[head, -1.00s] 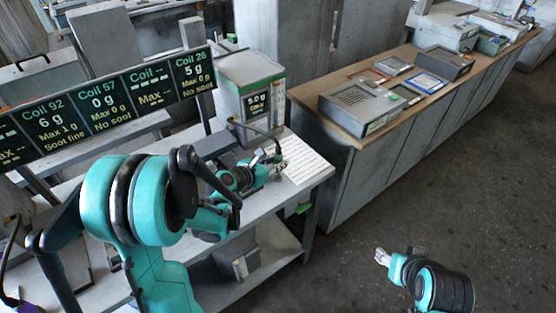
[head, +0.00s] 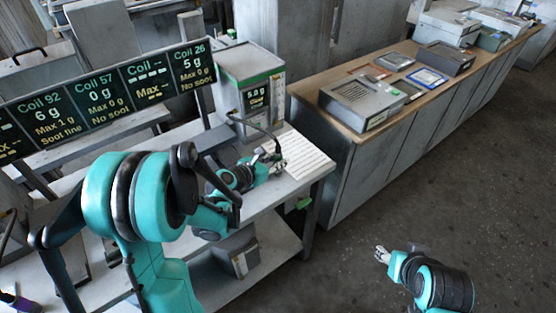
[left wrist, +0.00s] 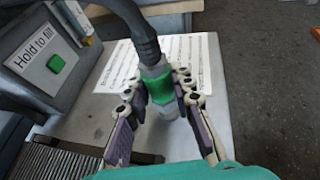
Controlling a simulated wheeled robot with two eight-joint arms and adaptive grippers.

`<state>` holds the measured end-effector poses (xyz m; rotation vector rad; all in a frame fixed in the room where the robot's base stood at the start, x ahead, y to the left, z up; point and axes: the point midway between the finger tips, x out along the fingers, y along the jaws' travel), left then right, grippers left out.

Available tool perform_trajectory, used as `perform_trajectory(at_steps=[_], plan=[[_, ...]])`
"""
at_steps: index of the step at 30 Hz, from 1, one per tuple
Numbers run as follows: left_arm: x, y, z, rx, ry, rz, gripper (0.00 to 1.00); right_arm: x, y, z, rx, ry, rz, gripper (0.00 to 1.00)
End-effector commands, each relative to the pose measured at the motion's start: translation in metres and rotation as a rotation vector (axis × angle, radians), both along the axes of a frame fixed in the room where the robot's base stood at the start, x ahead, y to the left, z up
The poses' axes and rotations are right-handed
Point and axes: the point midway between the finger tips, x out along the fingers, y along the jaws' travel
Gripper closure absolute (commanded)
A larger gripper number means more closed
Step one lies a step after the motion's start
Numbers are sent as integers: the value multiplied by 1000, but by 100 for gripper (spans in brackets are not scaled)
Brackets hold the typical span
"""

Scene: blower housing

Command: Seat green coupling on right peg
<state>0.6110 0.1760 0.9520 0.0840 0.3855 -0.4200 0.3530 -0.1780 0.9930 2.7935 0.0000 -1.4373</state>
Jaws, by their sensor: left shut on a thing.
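The green coupling (left wrist: 160,88) shows in the left wrist view at the end of a black hose (left wrist: 133,25), with a grey tip below it. My left gripper (left wrist: 156,82) is shut on it, one finger on each side. In the head view my left gripper (head: 274,161) is above the front right of the workbench, beside a printed sheet; the coupling is too small there to make out clearly. I cannot make out the right peg in either view. My right gripper (head: 381,254) is far off above the floor, and its jaws are too small to read.
A grey dispenser box (head: 249,82) with a small display stands behind the left gripper. A "Hold to fill" panel with a green button (left wrist: 56,63) is at the left wrist view's upper left. The printed sheet (head: 303,157) lies on the bench (head: 270,198). A coil sign (head: 105,95) stands left.

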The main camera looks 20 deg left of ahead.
Motion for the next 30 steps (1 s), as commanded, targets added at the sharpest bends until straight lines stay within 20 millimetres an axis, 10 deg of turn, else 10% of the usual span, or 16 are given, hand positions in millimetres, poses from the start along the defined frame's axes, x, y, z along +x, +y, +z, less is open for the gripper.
perform_trajectory(at_steps=[20,21,23,30], plan=[[0,0,-18,0,0,0,100,0,0,-17,0,0,0,53],[0,0,-17,0,0,0,72,0,0,-16,0,0,0,53],[0,0,-17,0,0,0,56,0,0,-16,0,0,0,53],[0,0,-16,0,0,0,53,0,0,-16,0,0,0,53]])
